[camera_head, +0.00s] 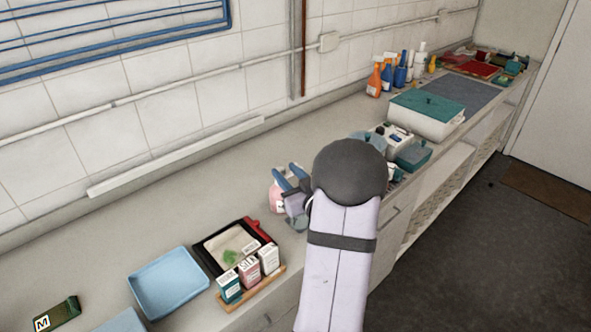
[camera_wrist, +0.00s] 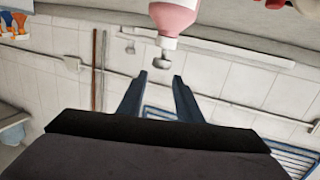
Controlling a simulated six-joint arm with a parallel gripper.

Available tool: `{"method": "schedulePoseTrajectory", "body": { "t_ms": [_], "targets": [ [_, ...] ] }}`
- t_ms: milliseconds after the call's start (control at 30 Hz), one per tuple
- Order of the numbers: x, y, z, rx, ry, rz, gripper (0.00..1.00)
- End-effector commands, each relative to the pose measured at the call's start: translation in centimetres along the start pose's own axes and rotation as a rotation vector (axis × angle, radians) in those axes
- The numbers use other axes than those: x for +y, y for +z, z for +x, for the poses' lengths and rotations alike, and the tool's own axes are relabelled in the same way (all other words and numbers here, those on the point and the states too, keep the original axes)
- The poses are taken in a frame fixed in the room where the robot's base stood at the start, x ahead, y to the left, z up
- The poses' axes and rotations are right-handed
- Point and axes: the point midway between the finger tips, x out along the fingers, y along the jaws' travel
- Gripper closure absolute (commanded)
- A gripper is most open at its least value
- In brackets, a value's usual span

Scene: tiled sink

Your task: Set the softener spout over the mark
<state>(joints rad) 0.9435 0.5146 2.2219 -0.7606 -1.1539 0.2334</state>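The softener appears to be a pink bottle with a white shoulder, cut off at the top edge of the wrist view (camera_wrist: 174,20). Its grey spout (camera_wrist: 165,48) points down in that inverted picture. In the head view the bottle (camera_head: 277,202) stands on the counter, partly hidden by my gripper (camera_head: 287,171). My gripper's blue fingers (camera_wrist: 160,78) are apart, with nothing between them; the spout lies just beyond the tips. I cannot tell whether this blot is the mark.
Three small cartons (camera_head: 249,272) stand in a wooden holder in front of the tray. A light-blue tray (camera_head: 142,297) and a green box labelled M (camera_head: 57,315) lie left. Spray bottles (camera_head: 387,75) and a teal-lidded bin (camera_head: 422,120) stand right.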

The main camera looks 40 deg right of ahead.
Motion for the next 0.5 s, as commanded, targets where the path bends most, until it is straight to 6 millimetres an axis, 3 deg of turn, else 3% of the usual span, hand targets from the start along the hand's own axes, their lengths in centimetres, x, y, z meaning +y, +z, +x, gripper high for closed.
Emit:
{"method": "schedulePoseTrajectory", "body": {
  "t_ms": [33,200,500],
  "targets": [
    [1.6,2.0,-0.3,0.030,0.016,0.018,0.68],
    [4.3,3.2,-1.3,0.113,0.034,0.045,0.68],
    [5.2,3.7,-0.8,0.111,0.060,0.047,0.68]
  ]
}}
